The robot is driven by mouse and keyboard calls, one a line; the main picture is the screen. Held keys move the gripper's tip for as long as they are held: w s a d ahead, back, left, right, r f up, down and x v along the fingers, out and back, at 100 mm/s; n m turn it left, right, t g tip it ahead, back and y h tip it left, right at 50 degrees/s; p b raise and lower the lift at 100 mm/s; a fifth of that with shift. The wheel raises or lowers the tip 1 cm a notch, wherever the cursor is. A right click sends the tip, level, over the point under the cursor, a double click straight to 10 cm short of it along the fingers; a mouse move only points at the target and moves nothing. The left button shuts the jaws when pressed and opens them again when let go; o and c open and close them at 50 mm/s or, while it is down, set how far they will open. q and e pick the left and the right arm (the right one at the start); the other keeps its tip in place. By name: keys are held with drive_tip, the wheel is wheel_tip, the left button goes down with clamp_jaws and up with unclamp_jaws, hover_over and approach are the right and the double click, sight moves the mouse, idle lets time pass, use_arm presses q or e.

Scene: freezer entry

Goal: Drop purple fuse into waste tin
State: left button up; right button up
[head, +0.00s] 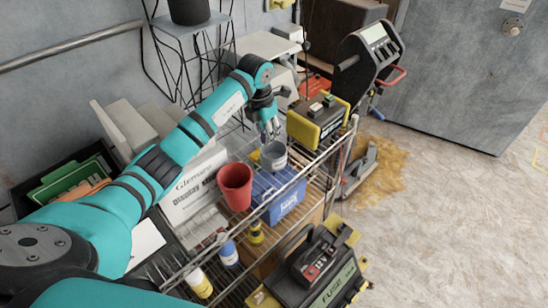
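A small grey tin (273,157), perhaps the waste tin, stands upright on or just behind a blue box on the wire rack. My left gripper (268,134) is right above it, pointing down, with its fingertips close to the rim. The fingers are too small to tell whether they are open or shut. I cannot make out a purple fuse in the gripper, in the tin or on the rack. My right gripper is not in view.
A red cup (235,184) stands left of the tin, by the blue box (284,199). A yellow-and-black device (317,121) sits close on the right. Small bottles (228,254) and a black-and-yellow fuse case (322,268) are nearer. Open floor (455,220) lies right.

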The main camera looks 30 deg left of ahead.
use_arm(q)
drive_tip(key=o, duration=0.4)
drive_tip(key=shift+o, duration=0.5)
drive_tip(key=shift+r, duration=0.5)
wheel_tip(320, 180, up, 9)
drive_tip(key=shift+f, duration=0.1)
